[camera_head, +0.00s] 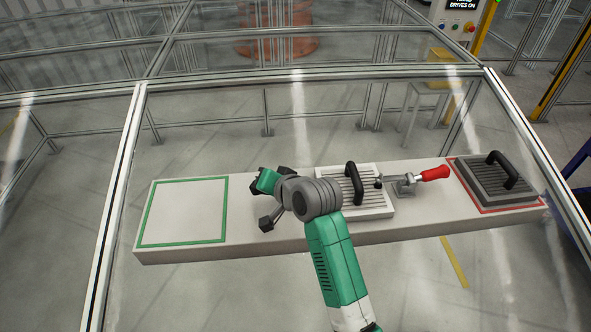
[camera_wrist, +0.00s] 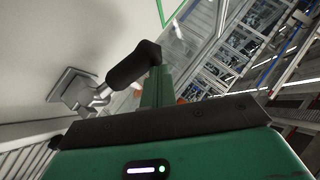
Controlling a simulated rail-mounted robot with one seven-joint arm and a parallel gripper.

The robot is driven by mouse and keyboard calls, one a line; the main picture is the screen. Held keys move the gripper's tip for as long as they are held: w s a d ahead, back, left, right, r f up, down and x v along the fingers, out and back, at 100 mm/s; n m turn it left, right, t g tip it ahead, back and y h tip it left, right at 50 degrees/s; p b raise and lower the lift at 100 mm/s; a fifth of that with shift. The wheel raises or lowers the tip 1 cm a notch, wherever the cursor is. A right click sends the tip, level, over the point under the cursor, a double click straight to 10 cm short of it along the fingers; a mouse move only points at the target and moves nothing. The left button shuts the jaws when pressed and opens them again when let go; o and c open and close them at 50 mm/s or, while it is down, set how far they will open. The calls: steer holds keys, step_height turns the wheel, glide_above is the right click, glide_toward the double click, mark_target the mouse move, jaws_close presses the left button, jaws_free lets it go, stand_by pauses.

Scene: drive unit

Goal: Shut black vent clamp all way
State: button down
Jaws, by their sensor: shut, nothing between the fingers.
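The black vent clamp shows in the wrist view as a thick black handle (camera_wrist: 133,64) on a metal bracket (camera_wrist: 75,90). Its handle slants up to the right, its end beside my gripper (camera_wrist: 157,88); I cannot tell if they touch. In the head view my gripper (camera_head: 267,182) is over the bench, left of the middle vent (camera_head: 376,205). The dark piece (camera_head: 267,222) below it looks like the clamp's handle; my arm hides its base. My gripper is shut and empty. I cannot tell how far the clamp is closed.
A red-handled clamp (camera_head: 434,173) sits at the middle vent's right side. A dark vent (camera_head: 487,186) with a black handle lies in a red outline at the bench's right end. A green-outlined area (camera_head: 184,212) at the left is empty. Metal-framed clear panels surround the bench.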

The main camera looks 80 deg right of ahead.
steer(key=shift+w+a+f, duration=0.1)
steer(key=shift+f, duration=0.2)
steer(key=s+a+r+p, duration=0.1)
steer(key=s+a+r, duration=0.1)
steer(key=r, duration=0.3)
steer(key=s+a+r+p, duration=0.1)
steer(key=s+a+r, duration=0.2)
steer(key=r, duration=0.3)
steer(key=shift+a, duration=0.45)
steer(key=shift+w+r, duration=0.1)
steer(key=w+a+r+n+t, duration=0.45)
steer(key=w+a+r, duration=0.4)
steer(key=a, duration=0.25)
steer(key=w+a+r+n+t, duration=0.45)
steer(key=w+a+r, duration=0.35)
steer(key=a+r, duration=0.25)
steer(key=s+a+r+n+t+y, duration=0.1)
steer(key=a+r+n+t+y, duration=0.1)
steer(key=a+r, duration=0.3)
steer(key=s+a+r+n+t+y, duration=0.2)
steer(key=a+r+n+y, duration=0.1)
steer(key=a, duration=0.8)
steer(key=s+a+r+n+t+y, duration=0.1)
steer(key=a+r+n+t+y, duration=0.1)
steer(key=a+r, duration=0.5)
steer(key=shift+s+a+n+t+y, duration=0.15)
steer(key=shift+a+n+t+y, duration=0.15)
steer(key=shift+a+n+t, duration=0.5)
